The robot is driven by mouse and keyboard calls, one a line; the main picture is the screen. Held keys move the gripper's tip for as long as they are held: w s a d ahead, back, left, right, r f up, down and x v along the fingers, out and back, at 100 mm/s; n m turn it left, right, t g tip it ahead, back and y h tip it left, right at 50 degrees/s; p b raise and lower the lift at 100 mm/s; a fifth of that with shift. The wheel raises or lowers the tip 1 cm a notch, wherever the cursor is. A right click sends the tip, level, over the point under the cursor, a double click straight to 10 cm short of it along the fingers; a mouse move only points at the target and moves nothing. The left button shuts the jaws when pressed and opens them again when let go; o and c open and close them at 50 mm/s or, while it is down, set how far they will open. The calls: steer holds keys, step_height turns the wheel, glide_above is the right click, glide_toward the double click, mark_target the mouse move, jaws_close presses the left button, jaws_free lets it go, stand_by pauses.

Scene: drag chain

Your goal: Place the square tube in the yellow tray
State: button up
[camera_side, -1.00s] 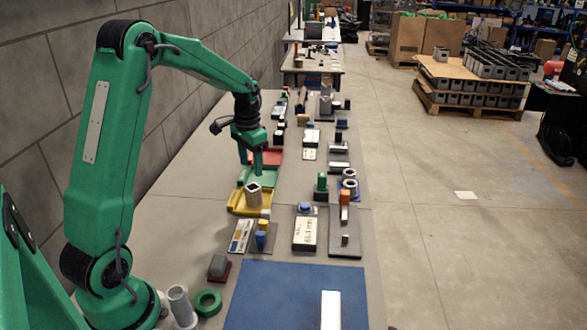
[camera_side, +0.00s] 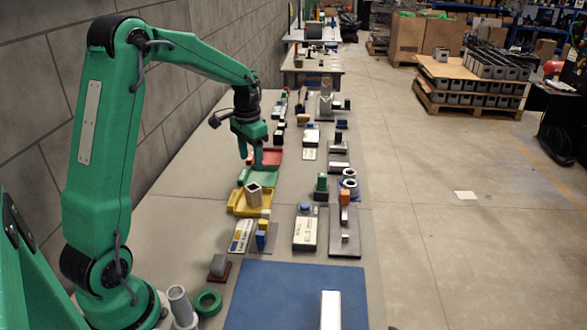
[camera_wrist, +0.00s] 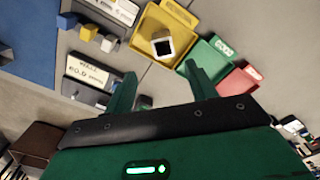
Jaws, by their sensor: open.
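The square tube (camera_side: 253,193) is grey and hollow and stands on end inside the yellow tray (camera_side: 236,207). In the wrist view the tube (camera_wrist: 162,47) shows its open square end, within the rim of the yellow tray (camera_wrist: 150,28). My gripper (camera_side: 251,157) is above the tray row, past the tube toward the green tray, and apart from the tube. In the wrist view my gripper (camera_wrist: 160,70) has its two green fingers spread, with nothing between them.
A green tray (camera_wrist: 215,48) and a red tray (camera_wrist: 243,78) lie beside the yellow one. A blue mat (camera_side: 280,285) with a silver block (camera_side: 330,308) is at the near end. Several small parts and fixtures line the table's right side.

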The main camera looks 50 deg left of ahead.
steer(key=s+d+r+t, duration=0.2)
steer(key=s+d+r, duration=0.3)
steer(key=s+d, duration=0.4)
steer(key=s+d+r+t, duration=0.3)
steer(key=s+d+r, duration=0.2)
steer(key=s+d, duration=0.5)
steer(key=shift+s+d+r, duration=0.2)
steer(key=shift+s+d, duration=0.05)
steer(key=shift+d, duration=0.05)
